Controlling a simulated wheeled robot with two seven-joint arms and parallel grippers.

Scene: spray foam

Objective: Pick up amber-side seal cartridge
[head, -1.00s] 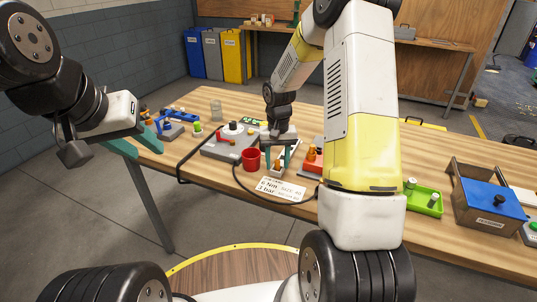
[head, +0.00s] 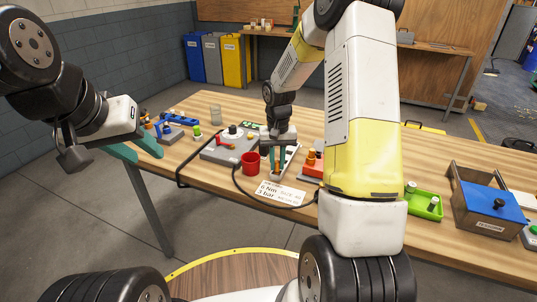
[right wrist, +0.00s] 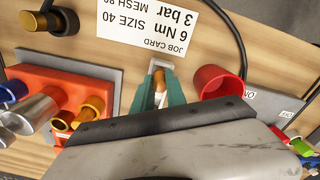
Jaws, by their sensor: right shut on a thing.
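My right gripper (head: 277,168) points down at the table, its teal fingers close together. In the right wrist view its fingers (right wrist: 160,95) are shut on a small amber-orange cartridge (right wrist: 159,83), which stands in a narrow pale holder (right wrist: 158,65). Most of the cartridge is hidden by the fingers and by my gripper body. In the head view the pale holder (head: 291,157) shows beside the fingers. My left gripper (head: 136,150) is open and empty, with its teal fingers apart near the table's left edge.
A red cup (head: 251,163) stands close beside the right gripper, and a job card (head: 281,193) lies in front. An orange block with cylinders (right wrist: 65,95) stands on the other side. A black cable (head: 240,185) crosses here. A green tray (head: 427,203) and a wooden box (head: 487,213) are further right.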

